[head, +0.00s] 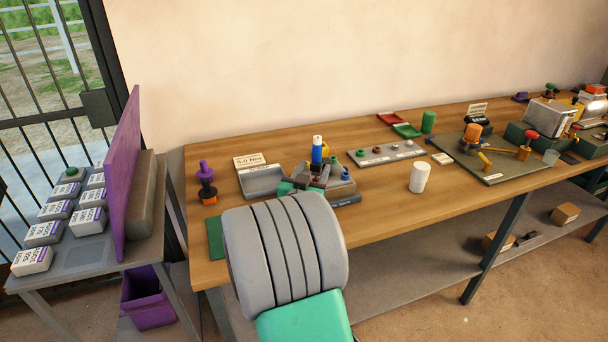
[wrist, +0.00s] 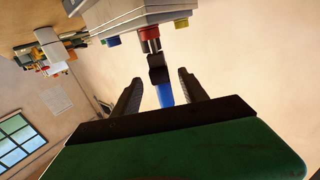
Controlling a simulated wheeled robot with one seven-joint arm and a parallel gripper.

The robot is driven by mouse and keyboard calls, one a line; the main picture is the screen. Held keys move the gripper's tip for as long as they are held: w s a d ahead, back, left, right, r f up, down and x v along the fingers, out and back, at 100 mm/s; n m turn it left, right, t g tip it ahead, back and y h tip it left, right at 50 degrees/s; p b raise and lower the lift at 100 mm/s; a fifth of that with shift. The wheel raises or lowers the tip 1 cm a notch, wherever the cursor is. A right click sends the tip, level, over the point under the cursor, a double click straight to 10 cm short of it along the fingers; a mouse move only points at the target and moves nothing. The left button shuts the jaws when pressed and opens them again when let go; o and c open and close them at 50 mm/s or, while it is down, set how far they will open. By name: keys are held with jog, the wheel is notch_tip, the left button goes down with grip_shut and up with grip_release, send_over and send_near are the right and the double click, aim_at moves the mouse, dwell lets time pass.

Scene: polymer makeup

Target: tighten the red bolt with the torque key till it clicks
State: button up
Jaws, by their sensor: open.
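In the wrist view, my gripper (wrist: 160,76) is open, with one dark finger on each side of a tool with a black head and blue shaft (wrist: 165,95). The tool looks like the torque key; gaps show between it and both fingers. Its black head is close to the red bolt (wrist: 149,34) on a grey block (wrist: 130,14); a short silver part shows between them. I cannot tell if it is seated. In the head view, a blue handle with a white top (head: 318,148) stands upright at the fixture. My arm hides much of the area in front.
Yellow (wrist: 181,23) and blue (wrist: 113,40) bolts flank the red one. On the bench, a purple-and-black tool (head: 207,180), a sign reading 5.0 Nm (head: 248,159) and a white cylinder (head: 419,177) stand near the fixture. A tray with small parts (head: 370,157) lies behind.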

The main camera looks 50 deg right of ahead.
aim_at(320, 158)
jog(key=p+x, duration=0.1)
jog(key=x, duration=0.5)
jog(key=shift+w+d, duration=0.15)
jog(key=shift+d, duration=0.2)
grip_shut()
